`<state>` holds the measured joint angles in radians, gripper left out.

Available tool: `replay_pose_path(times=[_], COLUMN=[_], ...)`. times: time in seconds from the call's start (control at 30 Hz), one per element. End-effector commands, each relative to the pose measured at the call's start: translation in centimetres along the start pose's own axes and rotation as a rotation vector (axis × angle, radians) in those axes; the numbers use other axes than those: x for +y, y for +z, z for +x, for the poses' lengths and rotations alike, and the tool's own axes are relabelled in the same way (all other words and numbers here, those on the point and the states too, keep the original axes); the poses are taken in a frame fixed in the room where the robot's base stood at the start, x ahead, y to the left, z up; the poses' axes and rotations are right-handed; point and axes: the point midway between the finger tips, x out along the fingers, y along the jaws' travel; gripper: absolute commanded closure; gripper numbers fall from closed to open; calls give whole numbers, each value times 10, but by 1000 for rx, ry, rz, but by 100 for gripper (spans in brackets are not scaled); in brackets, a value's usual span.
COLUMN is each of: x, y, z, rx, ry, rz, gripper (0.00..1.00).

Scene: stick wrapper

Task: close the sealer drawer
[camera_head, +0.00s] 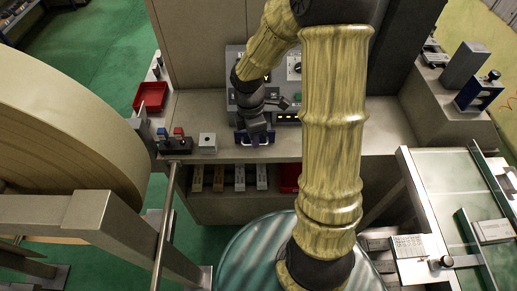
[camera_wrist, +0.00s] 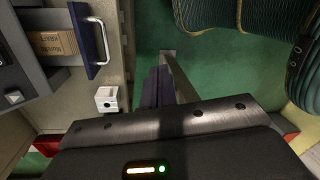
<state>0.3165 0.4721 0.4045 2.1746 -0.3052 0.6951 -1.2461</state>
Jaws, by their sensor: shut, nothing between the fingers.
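The sealer (camera_head: 233,78) is a grey machine standing on the bench against the back panel. Its drawer stands open in the wrist view, with a dark blue front (camera_wrist: 88,32) and a silver bar handle (camera_wrist: 98,45). A brown cardboard box (camera_wrist: 53,43) with printing lies inside the drawer. In the head view the blue drawer front (camera_head: 241,138) shows low on the machine, partly hidden by my gripper (camera_head: 258,130). In the wrist view my gripper (camera_wrist: 158,88) is shut and empty, to the right of the drawer front and apart from the handle there.
A small white button box (camera_wrist: 107,98) sits near the drawer; it also shows in the head view (camera_head: 207,142). Left of it is a switch box (camera_head: 174,143) with blue and red buttons. A red tray (camera_head: 151,96) is farther left. A large roll (camera_head: 60,120) fills the left side.

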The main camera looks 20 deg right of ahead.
Motion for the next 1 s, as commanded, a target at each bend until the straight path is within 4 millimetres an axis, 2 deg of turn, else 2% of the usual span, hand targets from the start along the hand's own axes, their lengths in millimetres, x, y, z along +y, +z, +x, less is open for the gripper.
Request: replay_pose_path(times=[0.17,0.4,0.6,0.73,1.0], x=[-26,-58,-78,-82,-82], y=[-1,-1,0,1,1], z=[-20,-43,-55,-57,-57], rx=[11,132,270,310,312], ry=[96,221,268,273,272], rz=[439,1048,1438,1536,1544], gripper=[100,100,100,100,100])
